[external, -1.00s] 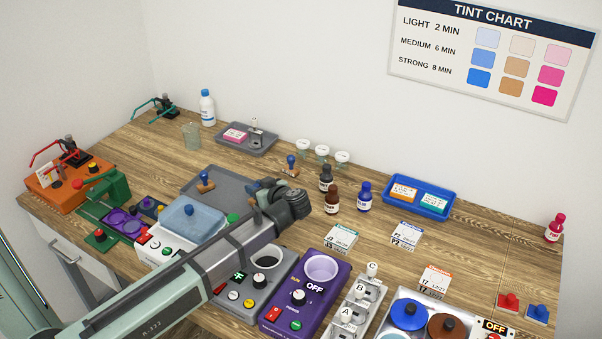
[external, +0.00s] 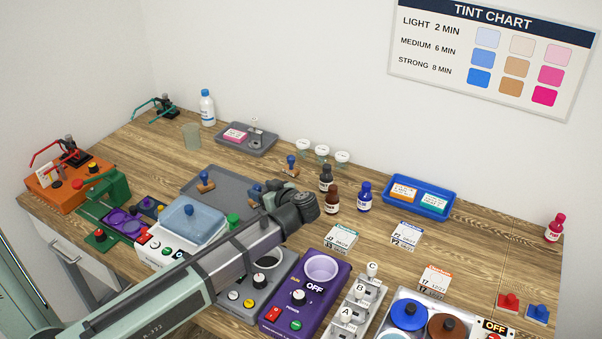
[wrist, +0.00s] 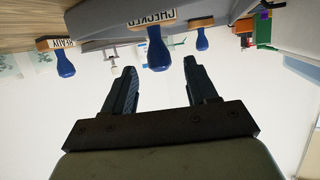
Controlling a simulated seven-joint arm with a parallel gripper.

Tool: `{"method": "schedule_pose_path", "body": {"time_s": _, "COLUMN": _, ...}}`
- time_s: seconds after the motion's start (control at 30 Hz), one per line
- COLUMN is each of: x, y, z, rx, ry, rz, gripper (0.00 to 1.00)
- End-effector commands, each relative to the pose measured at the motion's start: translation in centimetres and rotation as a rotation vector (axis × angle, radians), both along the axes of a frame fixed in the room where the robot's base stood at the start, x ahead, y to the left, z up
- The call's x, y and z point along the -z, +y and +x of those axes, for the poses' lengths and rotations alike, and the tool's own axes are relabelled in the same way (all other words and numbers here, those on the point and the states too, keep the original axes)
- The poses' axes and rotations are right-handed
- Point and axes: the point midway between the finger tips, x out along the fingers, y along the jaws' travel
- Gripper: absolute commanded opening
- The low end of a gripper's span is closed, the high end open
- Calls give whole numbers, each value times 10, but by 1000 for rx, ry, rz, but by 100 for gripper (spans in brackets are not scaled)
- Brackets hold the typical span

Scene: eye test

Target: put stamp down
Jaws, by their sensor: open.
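My gripper (wrist: 159,65) is open, its two dark fingers apart and nothing clamped between them. A stamp marked CHECKED (wrist: 157,50), with a blue handle and wooden base, shows between the fingertips in the upside-down wrist view; it appears to stand beyond them, at a depth I cannot judge. A READY stamp (wrist: 64,60) is to its left and another blue-handled stamp (wrist: 201,38) to its right. In the external view, one stamp (external: 205,182) stands on the grey tray (external: 226,178) and one (external: 291,166) behind it. My wrist largely hides the fingers there.
A blue-lidded machine (external: 190,222) stands left of my forearm. Dark, brown and blue bottles (external: 364,197) stand right of my wrist. Small cups (external: 322,152) are behind, and a blue tray (external: 420,196) is farther right. Bare wood lies between the cups and the blue tray.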

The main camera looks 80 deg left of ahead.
Motion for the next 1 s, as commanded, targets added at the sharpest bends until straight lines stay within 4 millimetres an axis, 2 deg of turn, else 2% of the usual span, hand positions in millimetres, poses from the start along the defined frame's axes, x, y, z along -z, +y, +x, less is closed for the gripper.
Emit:
{"method": "schedule_pose_path", "body": {"time_s": 0.2, "x": -15, "y": -37, "z": 18, "rx": 2, "ry": -2, "rz": 1, "gripper": 58}}
{"method": "schedule_pose_path", "body": {"time_s": 0.43, "x": -25, "y": -63, "z": 29, "rx": 2, "ry": -1, "rz": 1, "gripper": 58}}
{"method": "schedule_pose_path", "body": {"time_s": 0.6, "x": -29, "y": -71, "z": 32, "rx": 0, "ry": -1, "rz": 0, "gripper": 58}}
{"method": "schedule_pose_path", "body": {"time_s": 0.9, "x": -29, "y": -72, "z": 33, "rx": 0, "ry": -1, "rz": 0, "gripper": 58}}
{"method": "schedule_pose_path", "body": {"time_s": 1.0, "x": -30, "y": -72, "z": 33, "rx": 0, "ry": -1, "rz": 0, "gripper": 66}}
